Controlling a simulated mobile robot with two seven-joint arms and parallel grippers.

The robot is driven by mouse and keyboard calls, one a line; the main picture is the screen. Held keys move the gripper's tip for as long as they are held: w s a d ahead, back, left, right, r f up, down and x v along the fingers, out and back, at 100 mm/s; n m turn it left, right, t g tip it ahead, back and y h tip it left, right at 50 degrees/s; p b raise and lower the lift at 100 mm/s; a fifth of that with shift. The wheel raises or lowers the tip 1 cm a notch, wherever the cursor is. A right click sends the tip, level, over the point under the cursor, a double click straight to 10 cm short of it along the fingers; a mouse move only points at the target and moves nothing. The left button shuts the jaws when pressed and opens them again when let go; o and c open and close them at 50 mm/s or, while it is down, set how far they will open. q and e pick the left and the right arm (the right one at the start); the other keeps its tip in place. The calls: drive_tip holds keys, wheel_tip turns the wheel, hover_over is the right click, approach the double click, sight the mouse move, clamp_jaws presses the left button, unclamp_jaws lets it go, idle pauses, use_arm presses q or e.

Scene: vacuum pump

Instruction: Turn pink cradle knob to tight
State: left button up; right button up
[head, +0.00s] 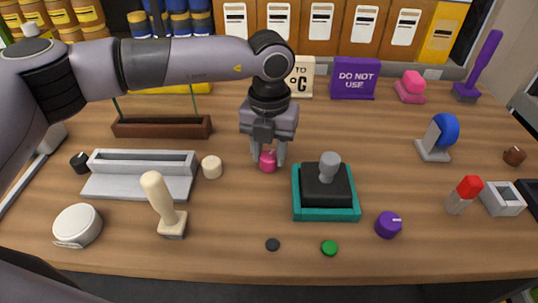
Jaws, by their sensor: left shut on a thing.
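The small pink knob (268,160) stands on the wooden bench near the middle. My left gripper (268,158) points down over it from above, with a finger on each side, and is shut on it. The upper part of the knob is partly hidden between the fingers. I cannot tell the knob's turn position. A pink block on a pink base (411,88) stands at the back right. My right gripper is not in view.
A teal tray with a black joystick block (297,205) is just right of the gripper. A cream cylinder (212,166) and a grey trough (110,186) are left. A purple knob (389,225) is front right. A purple "DO NOT USE" sign (355,78) stands behind.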

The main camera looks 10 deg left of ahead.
use_arm(q)
drive_tip(key=m+b, duration=0.2)
drive_tip(key=m, duration=0.1)
drive_tip(key=shift+f+m, duration=0.1)
drive_tip(key=shift+m, duration=0.3)
drive_tip(key=shift+m+b, duration=0.55)
drive_tip(key=shift+m, duration=0.35)
drive_tip(key=shift+m+b, duration=0.4)
drive_tip(key=shift+m, duration=0.4)
drive_tip(key=m, duration=0.2)
drive_tip(key=shift+d+m+b, duration=0.1)
drive_tip(key=shift+m+b, duration=0.2)
drive_tip(key=shift+b, duration=0.1)
drive_tip(key=shift+m+b, duration=0.4)
drive_tip(key=shift+m, duration=1)
drive_tip(key=shift+r, duration=0.2)
drive_tip(key=o, duration=1.1)
drive_tip(key=shift+c, duration=0.2)
